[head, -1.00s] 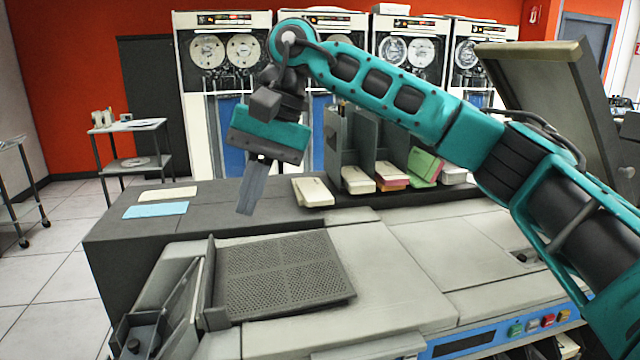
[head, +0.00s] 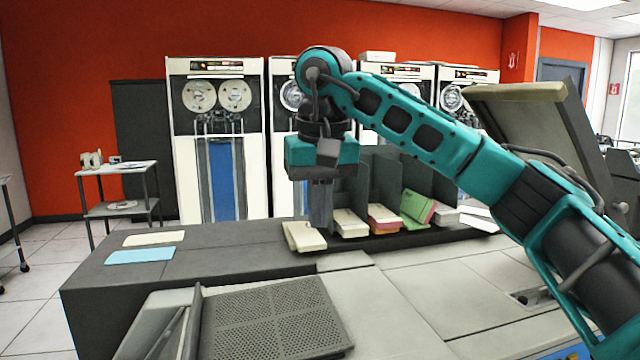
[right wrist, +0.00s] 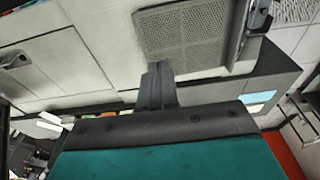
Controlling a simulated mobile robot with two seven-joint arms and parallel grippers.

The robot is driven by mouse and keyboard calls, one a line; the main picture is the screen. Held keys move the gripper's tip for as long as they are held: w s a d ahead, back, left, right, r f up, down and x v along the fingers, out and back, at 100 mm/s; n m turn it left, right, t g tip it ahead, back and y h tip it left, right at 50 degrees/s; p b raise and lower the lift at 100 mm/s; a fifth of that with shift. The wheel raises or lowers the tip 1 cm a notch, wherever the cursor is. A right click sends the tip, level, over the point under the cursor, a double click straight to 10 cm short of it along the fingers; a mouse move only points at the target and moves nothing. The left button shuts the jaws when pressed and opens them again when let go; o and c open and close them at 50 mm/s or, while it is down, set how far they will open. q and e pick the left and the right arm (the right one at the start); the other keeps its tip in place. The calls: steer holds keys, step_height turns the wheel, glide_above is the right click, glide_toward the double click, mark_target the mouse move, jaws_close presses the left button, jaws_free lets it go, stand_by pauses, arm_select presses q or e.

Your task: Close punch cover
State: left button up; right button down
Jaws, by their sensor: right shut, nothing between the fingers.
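The punch cover (head: 550,110) is the large grey panel with a beige top edge at the right of the head view. It stands raised and tilted over the right part of the punch machine (head: 450,262). My right arm passes in front of its lower part. My right gripper (head: 320,222) points down, shut and empty, over the back part of the machine, well to the left of the cover. The right wrist view shows its closed fingers (right wrist: 157,72) above the machine top. The cover is not clearly seen there. My left gripper is not in view.
A perforated grey plate (head: 270,322) lies on the machine's front left. Card stacks (head: 352,224) stand in dark slots (head: 385,180) near the gripper. A cream card (head: 153,238) and a blue card (head: 140,256) lie on the left. Tape cabinets (head: 218,140) stand behind.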

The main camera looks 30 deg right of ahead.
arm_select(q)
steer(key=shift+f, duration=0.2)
arm_select(e)
steer(key=shift+s+a+f, duration=0.1)
steer(key=shift+s+f, duration=0.25)
steer(key=shift+f, duration=0.3)
steer(key=shift+s+a+f, duration=0.1)
steer(key=shift+s+f, duration=0.3)
steer(key=shift+f, duration=0.25)
steer(key=shift+s+a+f, duration=0.1)
steer(key=shift+s+f, duration=0.25)
steer(key=shift+f, duration=0.3)
